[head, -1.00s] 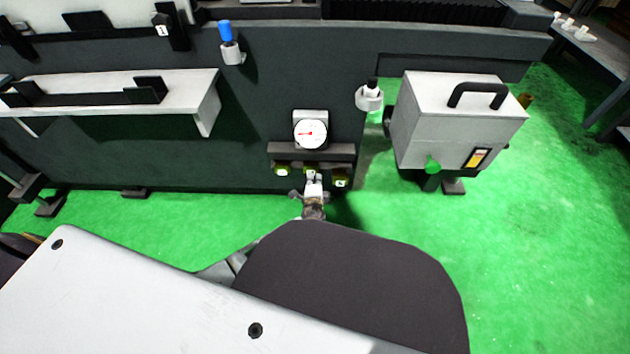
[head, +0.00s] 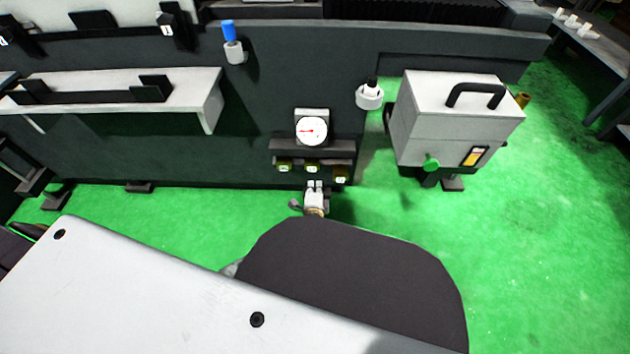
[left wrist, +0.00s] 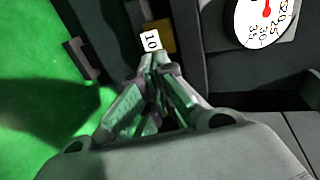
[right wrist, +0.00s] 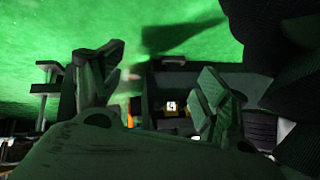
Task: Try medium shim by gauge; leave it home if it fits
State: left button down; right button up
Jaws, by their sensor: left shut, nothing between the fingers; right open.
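Three small brass shims with white tags sit side by side in a dark rack on the machine front: left (head: 284,166), middle (head: 312,168) and right (head: 341,174). The tags are too small to read in the head view. The round white gauge (head: 311,130) with a red needle is just above them. My left gripper (head: 314,186) is shut and empty, just below the middle shim. In the left wrist view its fingertips (left wrist: 160,57) are close to a brass shim (left wrist: 162,36) tagged "10". My right gripper (right wrist: 161,65) is open and empty; a tagged shim (right wrist: 171,107) shows beyond its fingers.
A grey box with a black handle (head: 462,115) stands right of the gauge. A white shelf (head: 209,105) juts out at left. Green floor (head: 560,250) is open at right.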

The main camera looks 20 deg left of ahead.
pick_arm(q)
jog(key=shift+p+v, duration=0.55)
jog(key=shift+v, duration=1.4)
pick_arm(e)
jog(key=shift+d+r, duration=0.15)
jog(key=shift+r, duration=0.45)
jog(key=shift+d+r, duration=0.15)
jog(key=shift+r, duration=0.45)
pick_arm(q)
notch_tip(320, 180, up, 9)
jog(key=p, duration=0.9)
pick_arm(e)
jog(key=s+d+r+n+g+h, duration=0.1)
jog(key=d+r+g+h, duration=0.1)
jog(key=r, duration=0.4)
jog(key=shift+s+d+r+g, duration=0.2)
jog(key=shift+d+g, duration=0.5)
jog(key=shift+d, duration=0.15)
pick_arm(q)
jog(key=shift+r+p, duration=0.35)
jog(key=shift+r, duration=0.05)
pick_arm(e)
jog(key=shift+d+r+h, duration=0.15)
jog(key=shift+r+h, duration=0.1)
jog(key=shift+h, duration=0.05)
